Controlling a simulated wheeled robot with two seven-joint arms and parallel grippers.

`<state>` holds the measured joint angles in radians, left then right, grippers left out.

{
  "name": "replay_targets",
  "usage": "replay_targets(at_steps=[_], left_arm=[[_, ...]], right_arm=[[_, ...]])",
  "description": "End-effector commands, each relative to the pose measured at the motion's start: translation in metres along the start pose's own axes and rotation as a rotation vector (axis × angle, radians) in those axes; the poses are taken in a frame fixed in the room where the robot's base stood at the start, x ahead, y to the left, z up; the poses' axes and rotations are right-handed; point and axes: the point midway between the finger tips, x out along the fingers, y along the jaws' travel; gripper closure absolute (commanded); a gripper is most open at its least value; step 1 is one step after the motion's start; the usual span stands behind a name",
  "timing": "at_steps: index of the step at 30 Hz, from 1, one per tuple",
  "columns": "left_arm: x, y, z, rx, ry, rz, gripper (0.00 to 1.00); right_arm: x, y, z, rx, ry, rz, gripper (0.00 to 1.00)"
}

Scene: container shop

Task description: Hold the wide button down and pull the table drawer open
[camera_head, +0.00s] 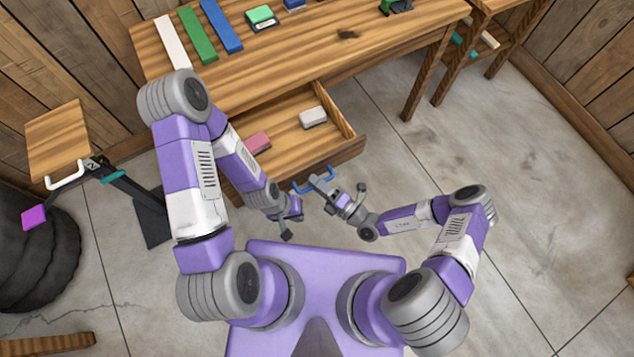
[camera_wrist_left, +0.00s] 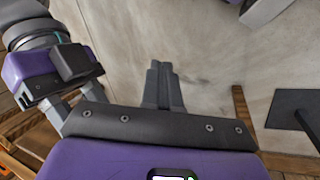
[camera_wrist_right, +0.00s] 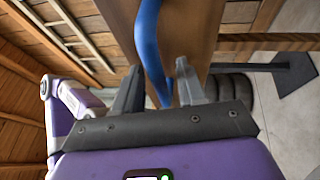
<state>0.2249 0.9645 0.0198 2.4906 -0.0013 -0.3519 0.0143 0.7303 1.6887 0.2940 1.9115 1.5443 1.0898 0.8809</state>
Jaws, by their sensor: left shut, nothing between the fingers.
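The table drawer (camera_head: 289,134) is pulled out from under the wooden table (camera_head: 300,45). Its blue handle (camera_head: 327,170) is at the drawer front and shows large in the right wrist view (camera_wrist_right: 149,35). My right gripper (camera_head: 317,182) is at the handle; its fingers (camera_wrist_right: 158,85) are apart, with the blue bar passing between or just beyond them. My left gripper (camera_head: 287,234) is shut and empty, low in front of the drawer; its fingers (camera_wrist_left: 160,82) are together in the left wrist view. A green-topped box (camera_head: 262,17) on the table may be a button; which button is the wide one I cannot tell.
A pink block (camera_head: 257,143) and a pale block (camera_head: 313,117) lie in the drawer. White, green (camera_head: 198,35) and blue (camera_head: 222,26) strips lie on the table. A small wooden stand (camera_head: 58,138) is at the left. Floor at the right is clear.

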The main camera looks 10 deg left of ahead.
Motion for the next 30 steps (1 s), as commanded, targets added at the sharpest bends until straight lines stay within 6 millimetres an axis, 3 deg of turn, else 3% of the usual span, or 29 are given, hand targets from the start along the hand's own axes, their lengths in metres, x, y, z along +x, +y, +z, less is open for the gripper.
replay_targets(at_steps=[5,18,30], left_arm=[[0.0,0.0,0.0,0.0,0.0,0.0,1.0],[-0.003,0.001,0.0,0.0,0.0,0.0,1.0],[-0.003,0.001,0.0,0.0,0.0,0.0,1.0]], right_arm=[[-0.004,0.0,0.001,-0.001,-0.001,-0.001,0.6],[-0.069,0.0,0.001,0.0,-0.002,-0.001,0.6],[-0.076,0.0,0.0,0.0,0.0,0.0,0.6]])
